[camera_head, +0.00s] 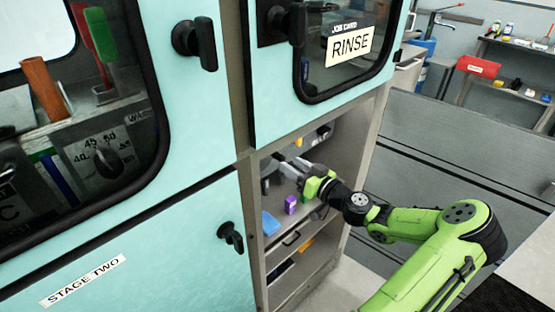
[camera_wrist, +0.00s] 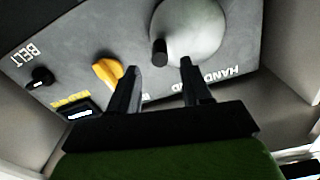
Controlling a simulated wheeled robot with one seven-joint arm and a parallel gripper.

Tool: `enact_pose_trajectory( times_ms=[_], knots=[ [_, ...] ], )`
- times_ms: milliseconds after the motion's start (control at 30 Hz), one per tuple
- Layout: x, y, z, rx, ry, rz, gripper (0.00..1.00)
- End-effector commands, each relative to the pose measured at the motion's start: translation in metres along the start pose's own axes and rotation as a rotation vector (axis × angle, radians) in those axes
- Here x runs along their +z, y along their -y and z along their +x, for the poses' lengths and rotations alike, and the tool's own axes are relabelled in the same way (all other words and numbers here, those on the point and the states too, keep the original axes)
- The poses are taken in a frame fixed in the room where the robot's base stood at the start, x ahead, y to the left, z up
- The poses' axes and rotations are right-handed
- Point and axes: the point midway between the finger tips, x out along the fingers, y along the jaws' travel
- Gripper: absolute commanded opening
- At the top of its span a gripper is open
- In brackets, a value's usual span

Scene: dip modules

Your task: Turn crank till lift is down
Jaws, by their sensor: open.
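In the wrist view a round pale grey crank disc (camera_wrist: 192,32) is on a grey panel, with a short black handle (camera_wrist: 159,52) near its left edge. Printed letters beside it read "HAND", and the rest is partly covered by a finger. My gripper (camera_wrist: 160,66) is open, with one black finger on each side of the handle's line. The handle shows between the fingertips or just beyond them; contact is not clear. In the head view my gripper (camera_head: 288,167) reaches into the open cabinet bay. I cannot identify the lift in either view.
In the head view a purple box (camera_head: 291,205) and a blue item (camera_head: 270,223) sit on the shelf below. The bay's side walls are close.

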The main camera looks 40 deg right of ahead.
Motion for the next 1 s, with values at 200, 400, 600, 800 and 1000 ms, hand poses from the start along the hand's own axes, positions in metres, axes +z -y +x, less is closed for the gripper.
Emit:
enact_pose_trajectory(
  times_ms=[200,400,600,800,1000],
  knots=[
    [0.001,0.001,0.049,-0.002,0.0,0.0,0.48],
    [0.001,0.0,0.065,0.0,0.001,0.001,0.48],
    [0.001,0.0,0.065,0.0,0.002,0.001,0.48],
    [0.001,0.0,0.065,0.0,0.002,0.001,0.19],
    [0.001,0.0,0.065,0.0,0.002,0.001,0.0]
  ],
)
